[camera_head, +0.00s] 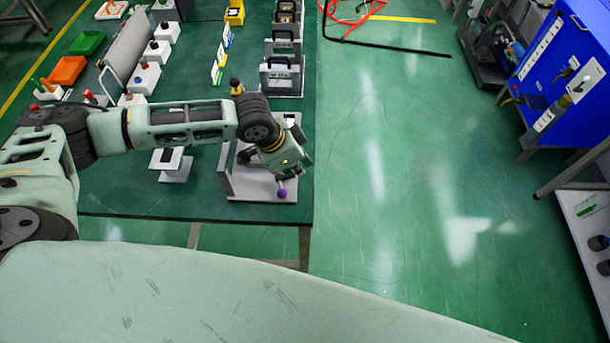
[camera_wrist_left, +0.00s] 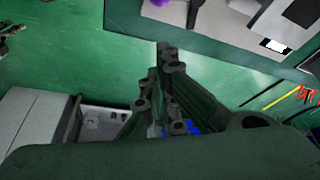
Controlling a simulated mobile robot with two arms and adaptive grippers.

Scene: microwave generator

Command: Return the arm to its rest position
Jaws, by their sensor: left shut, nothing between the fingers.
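My left arm (camera_head: 185,125) reaches in from the left over the green table, bent down at the wrist. My left gripper (camera_head: 290,155) is over the grey fixture (camera_head: 248,187) at the table's near right corner. In the left wrist view its fingers (camera_wrist_left: 164,62) are together and empty. The fixture has a purple knob (camera_head: 281,193) just below the gripper in the head view. In the wrist view the knob (camera_wrist_left: 160,3) and the fixture's plate (camera_wrist_left: 210,38) are at the top, apart from the fingers. My right gripper is not in view.
The green table (camera_head: 215,205) holds a row of grey handled boxes (camera_head: 281,77), white blocks with levers (camera_head: 145,77), an orange tray (camera_head: 67,70) and a green tray (camera_head: 87,43). A blue cabinet (camera_head: 565,60) stands right. The floor (camera_head: 400,180) between is clear.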

